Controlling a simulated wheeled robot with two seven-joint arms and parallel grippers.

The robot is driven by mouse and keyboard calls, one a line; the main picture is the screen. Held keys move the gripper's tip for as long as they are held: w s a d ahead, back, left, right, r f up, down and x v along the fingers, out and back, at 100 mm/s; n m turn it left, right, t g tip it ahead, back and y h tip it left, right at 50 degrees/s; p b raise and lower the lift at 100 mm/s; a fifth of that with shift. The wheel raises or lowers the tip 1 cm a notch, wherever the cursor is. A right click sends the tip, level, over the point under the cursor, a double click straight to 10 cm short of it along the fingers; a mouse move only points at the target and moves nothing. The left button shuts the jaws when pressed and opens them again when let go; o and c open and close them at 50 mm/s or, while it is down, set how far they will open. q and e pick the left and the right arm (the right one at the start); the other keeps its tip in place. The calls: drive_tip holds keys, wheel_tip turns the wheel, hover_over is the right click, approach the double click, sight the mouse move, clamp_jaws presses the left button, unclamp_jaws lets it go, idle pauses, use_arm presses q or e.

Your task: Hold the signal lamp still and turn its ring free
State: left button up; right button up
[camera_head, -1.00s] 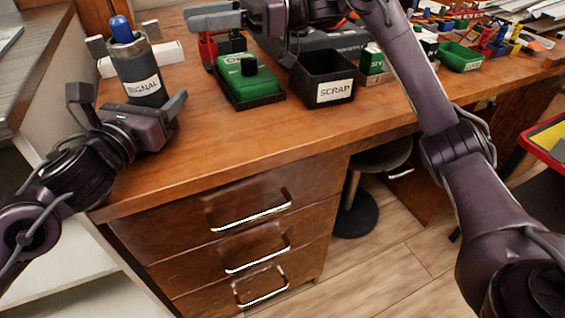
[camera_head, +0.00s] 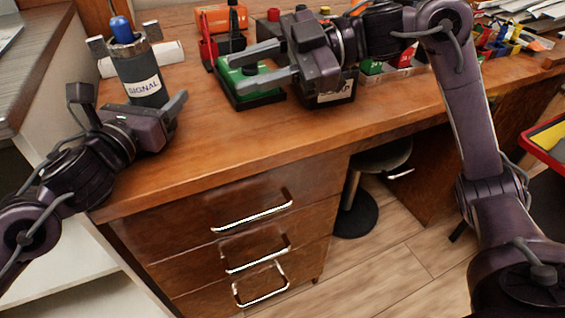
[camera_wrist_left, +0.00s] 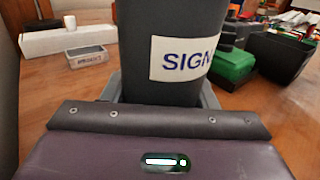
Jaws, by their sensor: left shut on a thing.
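The signal lamp (camera_head: 142,82) is a dark grey upright cylinder with a white SIGNAL label and a blue top (camera_head: 121,30). A ring with light grey lugs (camera_head: 152,30) sits around its upper end. My left gripper (camera_head: 150,110) is shut on the lamp's lower body. The lamp also fills the middle of the left wrist view (camera_wrist_left: 172,50), with its top cut off. My right gripper (camera_head: 236,75) is open and empty, to the right of the lamp, over the green box (camera_head: 262,95), with its fingers pointing left.
The green box and the black SCRAP bin (camera_head: 335,95) stand right of the lamp, partly hidden by my right gripper. A white box (camera_head: 170,52) lies behind the lamp. A small grey tray (camera_wrist_left: 86,56) shows in the left wrist view. The front desk strip (camera_head: 220,140) is clear.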

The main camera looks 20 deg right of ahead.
drive_tip(key=s+f+t+h, duration=0.1)
drive_tip(key=s+f, duration=0.1)
drive_tip(key=f, duration=0.2)
drive_tip(key=s+f+h, duration=0.2)
drive_tip(key=s+f, duration=0.1)
drive_tip(key=f, duration=0.1)
drive_tip(key=s+d+f+n+t+h, duration=0.1)
drive_tip(key=s+f+h, duration=0.1)
drive_tip(key=f, duration=0.2)
drive_tip(key=shift+s+t, duration=0.2)
drive_tip(key=shift+t, duration=0.1)
drive_tip(key=w+a+r+n+g+y, duration=0.1)
drive_tip(key=r+n, duration=0.1)
drive_tip(key=w+a+r+n+y, duration=0.1)
drive_tip(key=w+r+n+y, duration=0.1)
drive_tip(key=w+a+r+n+g+y, duration=0.1)
drive_tip(key=a+r+n, duration=0.1)
drive_tip(key=shift+w+a+r+n+g, duration=0.1)
drive_tip(key=shift+w+r+n+g, duration=0.05)
drive_tip(key=shift+r+n+g, duration=0.2)
drive_tip(key=w+a+r+n+g+y, duration=0.2)
drive_tip(key=w+r+n+g+y, duration=0.15)
drive_tip(key=w+r+n, duration=0.4)
drive_tip(key=w+d+r+n+g, duration=0.2)
drive_tip(key=w+d+n, duration=0.55)
drive_tip(key=n, duration=1.25)
drive_tip(key=s+a, duration=0.1)
drive_tip(key=a, duration=1)
drive_tip(key=shift+a, duration=0.4)
